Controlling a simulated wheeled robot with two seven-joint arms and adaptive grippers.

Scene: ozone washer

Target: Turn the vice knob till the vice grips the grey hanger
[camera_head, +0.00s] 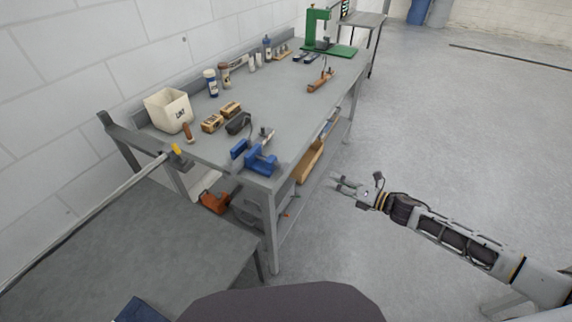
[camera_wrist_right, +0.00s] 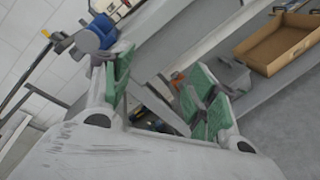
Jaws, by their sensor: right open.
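The blue vice (camera_head: 262,160) is mounted at the near right corner of the grey workbench (camera_head: 285,105). In the right wrist view, the vice (camera_wrist_right: 104,24) is at the upper left, with a rounded grey-blue part (camera_wrist_right: 88,41) facing me that looks like its knob. A small grey piece (camera_head: 266,134) shows by the vice jaws; I cannot tell whether it is the hanger or whether it is gripped. My right gripper (camera_head: 340,185) is open and empty, to the right of the bench and apart from the vice. Its green-padded fingers (camera_wrist_right: 160,92) are spread. My left gripper is not in view.
A cardboard tray (camera_head: 309,162) lies on the bench's lower shelf; it also shows in the right wrist view (camera_wrist_right: 276,45). A white bin (camera_head: 167,109), small boxes (camera_head: 221,116) and bottles stand on the bench. A green press (camera_head: 318,27) stands farther back. The floor at right is clear.

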